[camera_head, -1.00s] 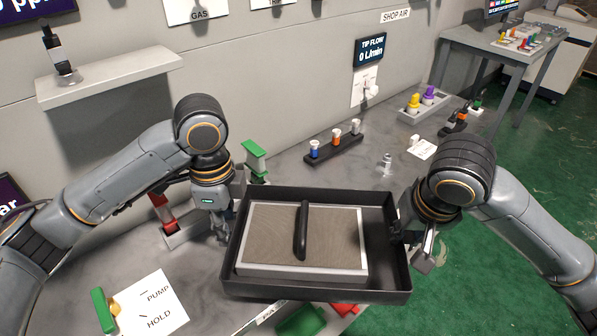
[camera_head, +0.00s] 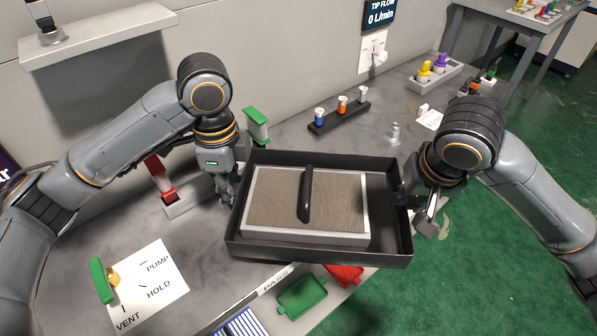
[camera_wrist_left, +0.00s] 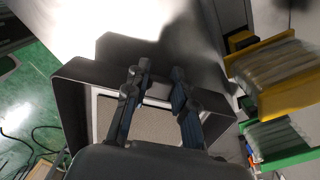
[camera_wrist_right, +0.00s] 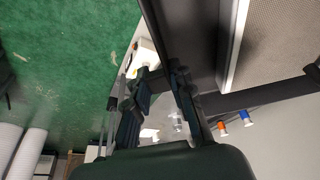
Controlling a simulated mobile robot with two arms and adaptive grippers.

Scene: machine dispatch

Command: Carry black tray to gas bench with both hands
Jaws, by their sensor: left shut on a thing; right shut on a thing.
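The black tray (camera_head: 385,248) is held up between my two grippers, over the front edge of the grey bench in the head view. Inside it lies a flat framed plate (camera_head: 270,200) with a mesh-like face and a black bar handle (camera_head: 305,194). My left gripper (camera_head: 228,196) is shut on the tray's left wall; the wall and plate also show in the left wrist view (camera_wrist_left: 72,100). My right gripper (camera_head: 408,200) is shut on the tray's right wall, also seen in the right wrist view (camera_wrist_right: 165,40). The fingertips are partly hidden in the head view.
The grey bench (camera_head: 200,255) carries a PUMP/HOLD/VENT card (camera_head: 150,285) with a green-handled valve, a red-handled part (camera_head: 160,175), a green-topped post (camera_head: 256,125) and a black rack (camera_head: 340,118) of small vials. Green and red bins (camera_head: 302,297) sit below its front edge. Green floor is clear at right.

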